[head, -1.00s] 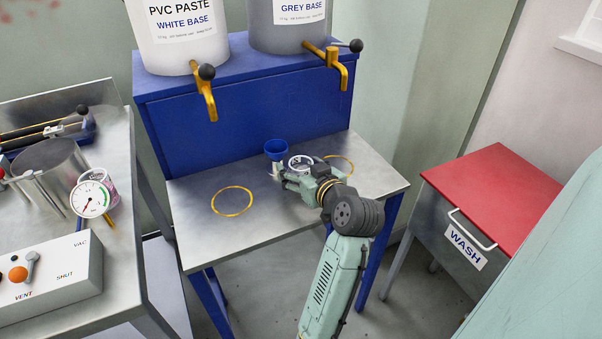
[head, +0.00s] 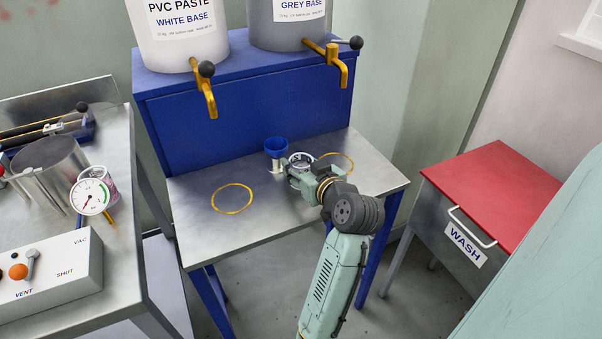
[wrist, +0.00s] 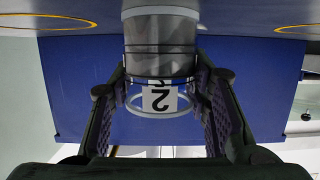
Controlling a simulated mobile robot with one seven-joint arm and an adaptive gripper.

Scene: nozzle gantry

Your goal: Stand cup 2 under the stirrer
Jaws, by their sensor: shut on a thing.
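Cup 2 (wrist: 160,62) is clear-walled with grey contents and a white tag reading 2. It shows upside down in the wrist view, between the two fingers of my gripper (wrist: 155,88). I cannot make out a stirrer in either view.
Yellow rings (head: 232,198) mark the table. Brass taps (head: 208,95) overhang from above. A bench with a gauge (head: 90,197) is left; a red-topped wash cabinet (head: 490,190) is right. The table's front left is clear.

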